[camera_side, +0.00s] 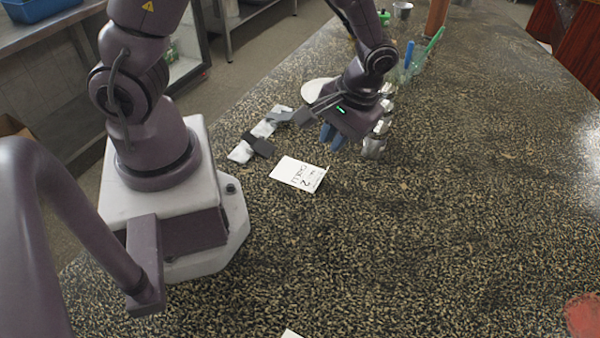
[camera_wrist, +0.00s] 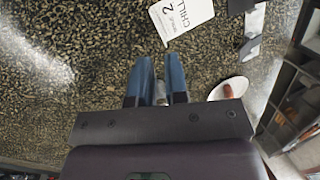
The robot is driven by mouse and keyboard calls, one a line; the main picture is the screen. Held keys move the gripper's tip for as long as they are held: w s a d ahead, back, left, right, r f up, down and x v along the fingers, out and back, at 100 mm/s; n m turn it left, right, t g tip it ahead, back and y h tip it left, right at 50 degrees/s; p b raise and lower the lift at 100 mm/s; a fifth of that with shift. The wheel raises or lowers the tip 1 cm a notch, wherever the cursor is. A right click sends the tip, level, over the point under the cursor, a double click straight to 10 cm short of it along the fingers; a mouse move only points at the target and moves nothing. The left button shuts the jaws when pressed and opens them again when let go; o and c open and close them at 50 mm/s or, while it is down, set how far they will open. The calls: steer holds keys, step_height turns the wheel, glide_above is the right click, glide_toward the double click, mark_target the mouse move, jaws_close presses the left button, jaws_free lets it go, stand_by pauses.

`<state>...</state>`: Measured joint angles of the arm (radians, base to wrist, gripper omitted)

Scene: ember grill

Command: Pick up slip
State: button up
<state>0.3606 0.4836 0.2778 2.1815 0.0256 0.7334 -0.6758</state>
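The slip (camera_side: 299,174) is a white paper with black print, reading "2" and "CHILLI", and lies flat on the speckled counter. It also shows at the top of the wrist view (camera_wrist: 181,17). My gripper (camera_side: 331,138) is above the counter, up and to the right of the slip in the side view, with its blue fingers pointing down. In the wrist view its two fingers (camera_wrist: 161,72) are apart, with counter visible between their tips. The slip lies beyond the fingertips, apart from them. A small pale thing shows between the finger bases, too unclear to name.
Metal shakers (camera_side: 373,147) stand close beside my gripper. A white and dark strip-like item (camera_side: 241,152) lies left of the slip. A white plate (camera_side: 315,89) is behind, with something brown on it in the wrist view. A red thing (camera_side: 583,316) is at lower right. The front counter is mostly clear.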

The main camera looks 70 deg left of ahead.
steer(key=w+n, duration=0.2)
glide_above(321, 179)
steer(key=w, duration=0.1)
steer(key=shift+n+t, duration=0.3)
steer(key=f, duration=0.7)
steer(key=shift+w+d+f, duration=0.1)
steer(key=shift+d+f, duration=0.2)
steer(key=shift+d, duration=0.1)
steer(key=shift+x, duration=2.7)
steer(key=shift+d, duration=0.15)
jaws_close()
steer(key=shift+r, duration=0.15)
